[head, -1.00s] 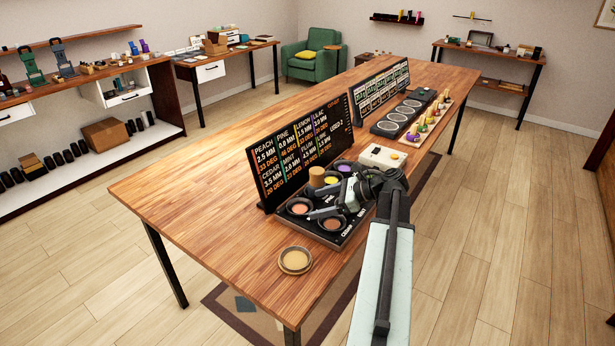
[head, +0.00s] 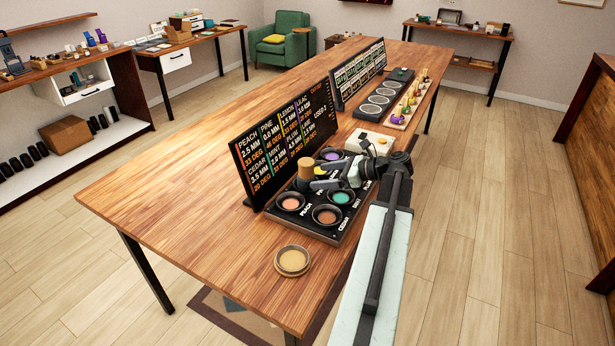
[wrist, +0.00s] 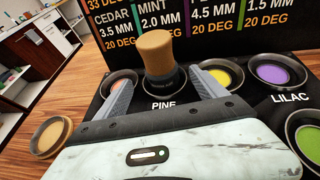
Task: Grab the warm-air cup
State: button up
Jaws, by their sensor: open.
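The cup, taken to be the warm-air cup, has a tan cork-like top (wrist: 154,50) and a black lower part (wrist: 165,84) with small print I cannot read surely. It stands at the PINE place of a black tray (wrist: 225,101). In the head view its tan top (head: 306,169) shows behind my gripper (head: 322,178). In the wrist view my gripper (wrist: 160,90) is open, with one finger on each side of the cup's lower part. I cannot tell whether either finger touches it.
Coloured wells surround the cup, including yellow (wrist: 222,76), purple (wrist: 275,72) and teal (head: 342,197). A dark lettered board (head: 286,153) stands close behind the tray. A small round dish (head: 292,261) lies in front. The wooden table's left side is clear.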

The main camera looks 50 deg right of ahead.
aim_at(314, 174)
jog(key=b+x, duration=0.1)
jog(key=x, duration=0.4)
jog(key=shift+d+f+b, duration=0.15)
jog(key=shift+b, duration=0.25)
grip_shut()
jog(key=shift+r+p, duration=0.55)
jog(key=shift+p, duration=0.05)
notch_tip(314, 174, up, 3)
jog(key=p, duration=0.3)
jog(key=shift+r, duration=0.2)
jog(key=s+d, duration=0.2)
jog(key=s, duration=0.2)
jog(key=s+d, duration=0.3)
jog(key=s, duration=0.1)
jog(key=s+d+p, duration=0.1)
jog(key=s+d, duration=0.1)
jog(key=s, duration=0.3)
jog(key=shift+d+r, duration=0.3)
jog(key=shift+d, duration=0.05)
jog(key=shift+s+d, duration=0.2)
jog(key=shift+s, duration=0.3)
